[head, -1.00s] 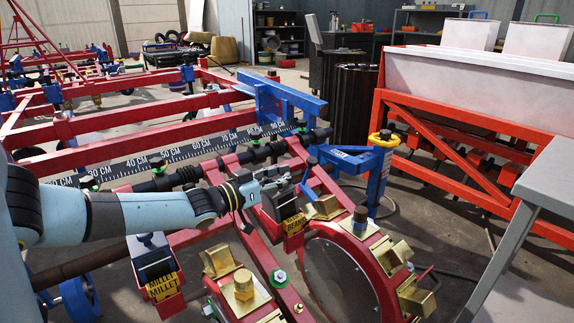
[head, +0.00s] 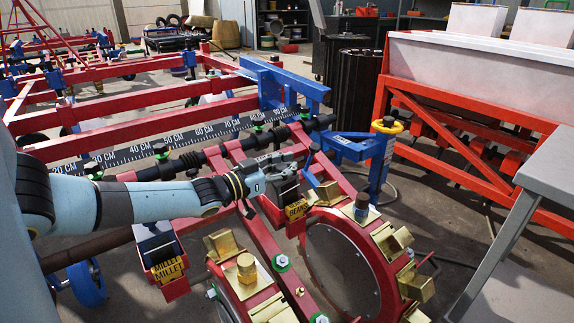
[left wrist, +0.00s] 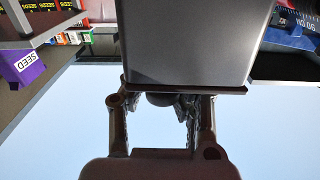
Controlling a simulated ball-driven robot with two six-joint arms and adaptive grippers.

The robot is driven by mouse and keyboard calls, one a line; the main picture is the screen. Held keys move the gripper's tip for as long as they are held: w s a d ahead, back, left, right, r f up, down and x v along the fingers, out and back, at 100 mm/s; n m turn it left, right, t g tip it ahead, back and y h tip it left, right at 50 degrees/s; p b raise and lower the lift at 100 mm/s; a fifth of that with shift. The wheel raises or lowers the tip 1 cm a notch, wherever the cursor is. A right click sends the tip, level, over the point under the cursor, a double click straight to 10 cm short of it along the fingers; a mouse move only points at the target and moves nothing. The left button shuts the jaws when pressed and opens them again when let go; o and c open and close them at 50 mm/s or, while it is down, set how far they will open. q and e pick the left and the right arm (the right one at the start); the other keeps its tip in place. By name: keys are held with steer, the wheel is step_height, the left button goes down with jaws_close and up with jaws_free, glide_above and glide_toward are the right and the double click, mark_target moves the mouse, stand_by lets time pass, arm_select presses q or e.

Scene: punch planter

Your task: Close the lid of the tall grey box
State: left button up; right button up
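My left gripper (head: 283,165) reaches in from the left and is at the top of a dark box (head: 287,194) with a yellow BEANS label. The gripper covers much of this box, so I cannot tell how its lid stands. In the left wrist view, a large smooth grey panel with a dark rim (left wrist: 190,45) fills the upper middle, close to the gripper (left wrist: 162,105). It hides the fingertips. I cannot tell whether the fingers touch it or how far they are apart. My right gripper is not in view.
A second box with a yellow MILLET label (head: 167,268) stands at lower left. Red wheel housings with brass parts (head: 247,268) are below the gripper. A blue post with a yellow ring (head: 380,160) and a grey table (head: 550,170) are at right.

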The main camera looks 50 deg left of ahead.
arm_select(q)
steer(key=o, duration=0.6)
steer(key=shift+s+a+f, duration=0.15)
steer(key=shift+f, duration=0.25)
steer(key=shift+c, duration=0.2)
steer(key=shift+r, duration=0.2)
step_height(320, 180, up, 10)
steer(key=shift+f, duration=0.1)
